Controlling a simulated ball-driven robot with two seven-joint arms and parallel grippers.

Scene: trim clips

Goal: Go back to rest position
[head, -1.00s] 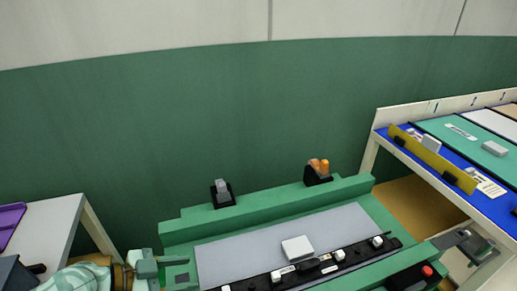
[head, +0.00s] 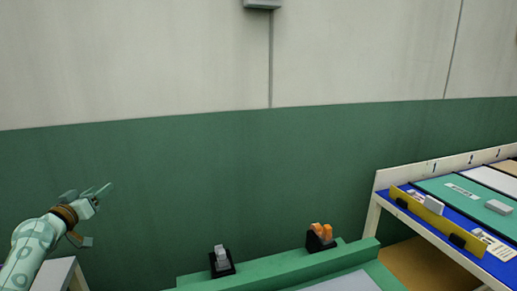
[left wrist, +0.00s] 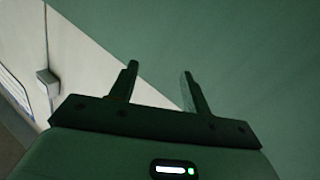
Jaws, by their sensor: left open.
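My left gripper (head: 100,193) is raised at the left of the head view, in front of the green lower wall and above the white side table. In the left wrist view its two fingers (left wrist: 158,85) stand apart with nothing between them. It touches nothing that I can see. My right gripper is not in view.
The green workbench (head: 270,268) shows only its back edge, with a grey clip holder (head: 222,261) and an orange clip holder (head: 320,236). A sloped rack (head: 455,205) stands at the right. A white table (head: 56,275) is at lower left.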

